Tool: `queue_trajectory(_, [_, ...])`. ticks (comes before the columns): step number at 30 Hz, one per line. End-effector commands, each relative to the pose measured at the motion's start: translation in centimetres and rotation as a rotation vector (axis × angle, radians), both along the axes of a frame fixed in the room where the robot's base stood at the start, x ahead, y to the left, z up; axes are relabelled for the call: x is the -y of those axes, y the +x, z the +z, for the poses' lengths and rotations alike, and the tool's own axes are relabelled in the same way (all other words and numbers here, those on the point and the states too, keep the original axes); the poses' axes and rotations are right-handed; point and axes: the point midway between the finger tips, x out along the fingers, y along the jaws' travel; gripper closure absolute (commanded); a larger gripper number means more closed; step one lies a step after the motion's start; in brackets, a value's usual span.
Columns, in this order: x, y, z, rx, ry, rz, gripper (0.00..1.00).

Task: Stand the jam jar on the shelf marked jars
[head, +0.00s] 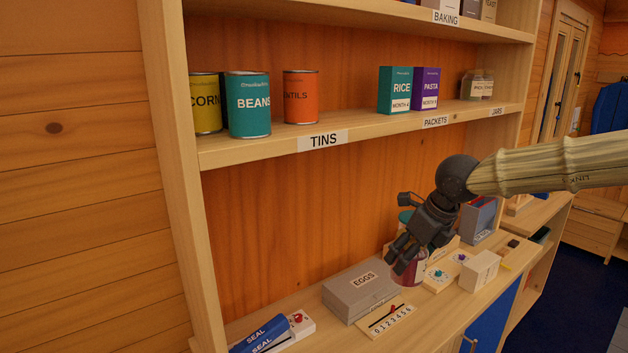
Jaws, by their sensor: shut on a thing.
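My gripper (400,252) is over the counter in the right half of the head view, pointing down and to the left. It is shut on a dark red jar (414,274), which looks like the jam jar. Its fingers hide the upper part of the jar, and I cannot tell whether the jar's base touches the counter. The shelf (375,125) is above and behind.
The shelf also holds tins (249,105) at left and RICE (395,90) and PASTA (425,88) packets. The upper BAKING shelf (400,19) is overhead.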

Motion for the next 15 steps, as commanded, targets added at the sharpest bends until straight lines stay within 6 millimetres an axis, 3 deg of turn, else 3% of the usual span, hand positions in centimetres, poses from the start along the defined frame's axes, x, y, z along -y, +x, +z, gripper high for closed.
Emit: queue_trajectory(15, [-0.8, -0.9, -4.5, 0.0, 0.002, 0.499, 0.77])
